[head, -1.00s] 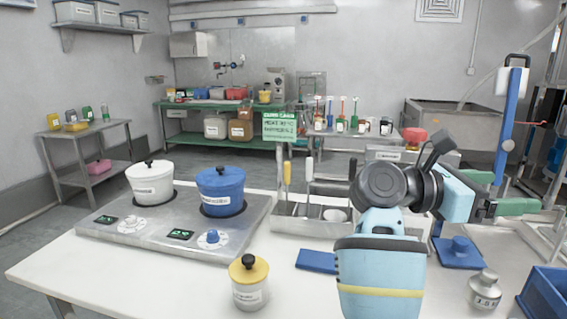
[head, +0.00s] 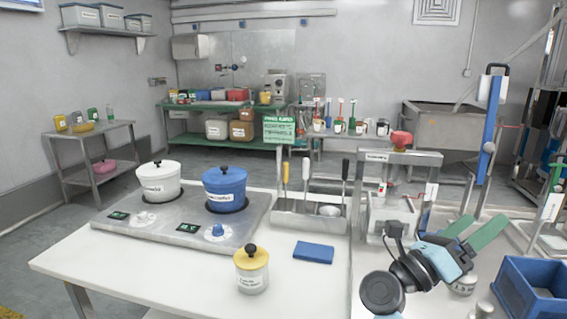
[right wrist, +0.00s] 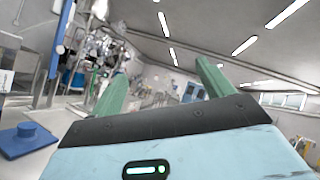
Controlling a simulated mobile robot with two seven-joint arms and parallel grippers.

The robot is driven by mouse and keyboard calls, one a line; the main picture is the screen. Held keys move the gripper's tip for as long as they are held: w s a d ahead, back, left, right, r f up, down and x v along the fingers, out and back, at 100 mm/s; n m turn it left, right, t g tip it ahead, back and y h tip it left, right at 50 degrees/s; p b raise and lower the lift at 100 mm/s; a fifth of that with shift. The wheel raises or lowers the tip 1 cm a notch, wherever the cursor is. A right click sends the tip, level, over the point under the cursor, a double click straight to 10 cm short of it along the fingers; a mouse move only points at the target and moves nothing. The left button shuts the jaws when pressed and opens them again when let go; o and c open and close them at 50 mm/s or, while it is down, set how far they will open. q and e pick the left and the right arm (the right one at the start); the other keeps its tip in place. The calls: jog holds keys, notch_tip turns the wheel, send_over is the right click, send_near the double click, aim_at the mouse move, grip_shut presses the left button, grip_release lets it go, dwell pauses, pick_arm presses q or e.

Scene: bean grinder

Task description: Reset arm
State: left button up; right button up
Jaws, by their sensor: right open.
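My right gripper (head: 482,226) is at the lower right of the head view, above the right end of the white table. Its two green fingers are spread apart with nothing between them. The right wrist view shows the same open, empty fingers (right wrist: 156,84), with the ceiling lights and the room beyond them. My right arm is bent low at the front right of the head view. It partly hides the equipment behind it. My left gripper is not in view.
On the white table (head: 130,265) stand a stove with a white pot (head: 154,187) and a blue pot (head: 226,192), a yellow-lidded jar (head: 251,272), a blue cloth (head: 313,252) and a utensil tray (head: 308,218). A blue crate (head: 515,302) stands at right.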

jog(key=s+a+f+m+t+y+p, duration=0.2)
jog(key=a+f+m+t+y, duration=0.2)
jog(key=f+m+t+y, duration=0.55)
jog(key=s+a+f+m+t+y+p, duration=0.15)
jog(key=a+f+m+y, duration=0.35)
jog(key=m, duration=1)
jog(key=s+a+f+m+t+y+p, duration=0.1)
jog(key=s+a+f+m+t+y, duration=0.2)
jog(key=f+m+t+y, duration=0.65)
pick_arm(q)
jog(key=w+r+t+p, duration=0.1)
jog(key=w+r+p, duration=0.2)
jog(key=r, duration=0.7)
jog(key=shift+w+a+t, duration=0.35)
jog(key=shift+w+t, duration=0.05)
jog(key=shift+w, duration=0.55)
pick_arm(e)
jog(key=s+a+f+n+g, duration=0.1)
jog(key=s+f+n+g, duration=0.2)
jog(key=s, duration=0.6)
jog(key=s+a+f+n+g+y, duration=0.1)
jog(key=s+f+n+g, duration=0.2)
jog(key=s+f+g, duration=0.4)
jog(key=s+a+f+n+g+y, duration=0.1)
jog(key=s+f+g, duration=0.4)
jog(key=s, duration=0.7)
jog(key=shift+f+n, duration=0.8)
jog(key=shift+n, duration=0.1)
jog(key=shift+s+g, duration=0.1)
jog(key=shift+g, duration=0.15)
